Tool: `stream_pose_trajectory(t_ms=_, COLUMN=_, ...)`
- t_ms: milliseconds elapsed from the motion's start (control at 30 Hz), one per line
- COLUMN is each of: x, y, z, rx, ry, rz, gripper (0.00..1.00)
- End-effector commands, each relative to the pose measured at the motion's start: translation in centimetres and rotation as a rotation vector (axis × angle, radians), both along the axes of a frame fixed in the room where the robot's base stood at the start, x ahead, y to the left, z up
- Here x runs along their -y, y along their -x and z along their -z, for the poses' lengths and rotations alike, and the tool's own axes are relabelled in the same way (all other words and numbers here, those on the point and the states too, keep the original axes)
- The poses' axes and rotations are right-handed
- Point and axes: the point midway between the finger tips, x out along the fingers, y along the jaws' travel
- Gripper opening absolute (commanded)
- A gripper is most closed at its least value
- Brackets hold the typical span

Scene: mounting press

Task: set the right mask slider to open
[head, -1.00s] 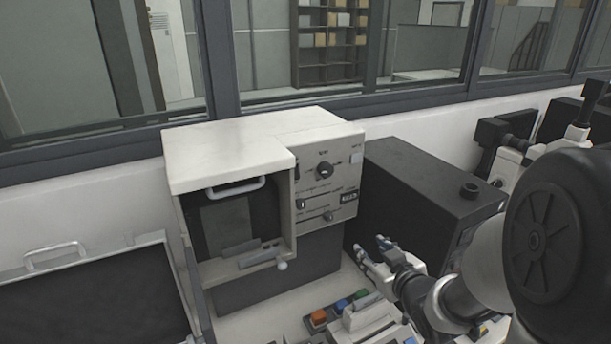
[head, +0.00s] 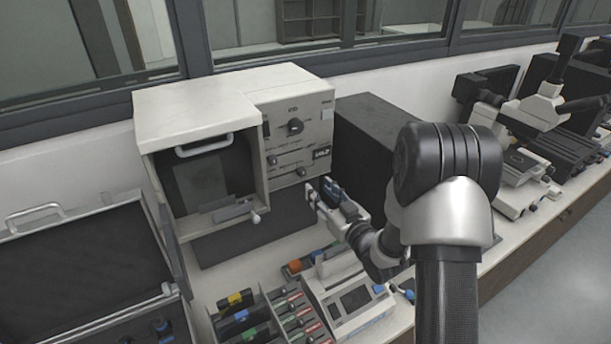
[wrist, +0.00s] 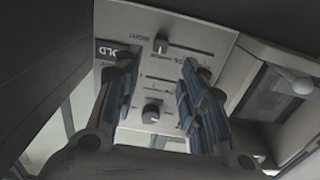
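The control panel (head: 297,126) is on the front of the white press cabinet. The same knob seems to show in the wrist view (wrist: 162,46), beside a small label that appears to read RIGHT. A second slider (head: 272,160) is higher at the panel's left; in the wrist view a finger seems to hide it. My gripper (head: 320,188) is just in front of and below the panel's lower right. In the wrist view, its blue-padded fingers (wrist: 158,68) are spread apart with nothing between them.
A round dial (head: 295,126) and the dark HOLD display (head: 322,153) share the panel. A black box (head: 375,140) stands close right of the press. The handled window door (head: 205,147) is left of the panel. Racks and a small device (head: 352,298) fill the bench below.

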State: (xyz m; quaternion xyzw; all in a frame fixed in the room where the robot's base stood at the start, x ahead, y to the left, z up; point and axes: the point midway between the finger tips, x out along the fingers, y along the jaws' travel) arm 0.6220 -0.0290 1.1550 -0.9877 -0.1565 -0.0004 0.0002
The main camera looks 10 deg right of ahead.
Motion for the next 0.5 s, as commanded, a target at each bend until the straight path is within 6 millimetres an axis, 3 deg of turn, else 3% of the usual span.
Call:
stream_pose_trajectory(t_ms=200, x=-1.6, y=-4.5, z=0.0, rx=0.003, ry=0.001, rz=-0.003, gripper=0.38)
stream_pose_trajectory(t_ms=500, x=-2.6, y=-8.0, z=0.0, rx=-0.001, ry=0.0, rz=0.0, gripper=0.38)
